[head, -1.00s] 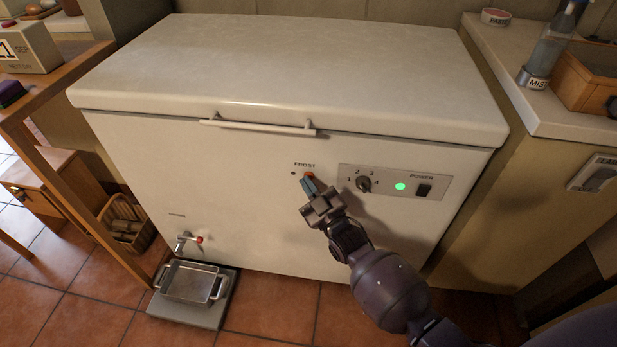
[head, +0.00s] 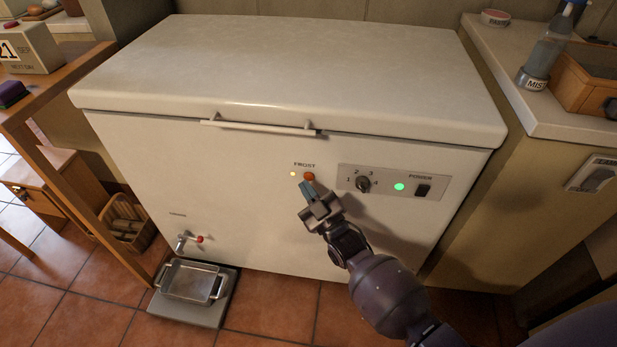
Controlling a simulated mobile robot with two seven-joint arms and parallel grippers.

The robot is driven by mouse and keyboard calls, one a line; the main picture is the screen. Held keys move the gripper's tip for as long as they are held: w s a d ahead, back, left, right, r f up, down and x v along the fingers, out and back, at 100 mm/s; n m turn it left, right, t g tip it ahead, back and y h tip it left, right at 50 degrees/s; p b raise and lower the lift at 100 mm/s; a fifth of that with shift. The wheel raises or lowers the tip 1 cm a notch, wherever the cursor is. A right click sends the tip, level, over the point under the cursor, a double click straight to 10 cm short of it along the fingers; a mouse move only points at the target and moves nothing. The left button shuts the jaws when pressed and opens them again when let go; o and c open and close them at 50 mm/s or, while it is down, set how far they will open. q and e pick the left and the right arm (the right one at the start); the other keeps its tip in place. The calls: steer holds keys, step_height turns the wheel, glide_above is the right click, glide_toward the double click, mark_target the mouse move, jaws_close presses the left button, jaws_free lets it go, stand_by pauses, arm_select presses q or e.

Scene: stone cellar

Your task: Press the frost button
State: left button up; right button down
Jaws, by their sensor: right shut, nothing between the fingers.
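The frost button (head: 309,176) is a small orange-red round button on the front of the white chest freezer (head: 240,170), under the FROST label. A small lamp (head: 293,174) left of it glows yellow. My right gripper (head: 306,183) is shut and empty, its fingertips just below and left of the button. I cannot tell whether they touch it. My left gripper is not in view.
Right of the button is a panel with a numbered knob (head: 363,184), a lit green lamp (head: 399,187) and a black power switch (head: 423,191). The lid handle (head: 258,126) juts out above.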

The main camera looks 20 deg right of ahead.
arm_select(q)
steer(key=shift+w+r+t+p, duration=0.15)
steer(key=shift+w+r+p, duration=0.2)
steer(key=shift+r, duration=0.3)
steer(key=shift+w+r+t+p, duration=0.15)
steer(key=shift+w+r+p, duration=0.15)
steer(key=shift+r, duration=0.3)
arm_select(e)
steer(key=s+a, duration=0.1)
steer(key=s, duration=0.1)
steer(key=s+a, duration=0.2)
steer(key=shift+s+a, duration=0.1)
steer(key=shift+s, duration=0.25)
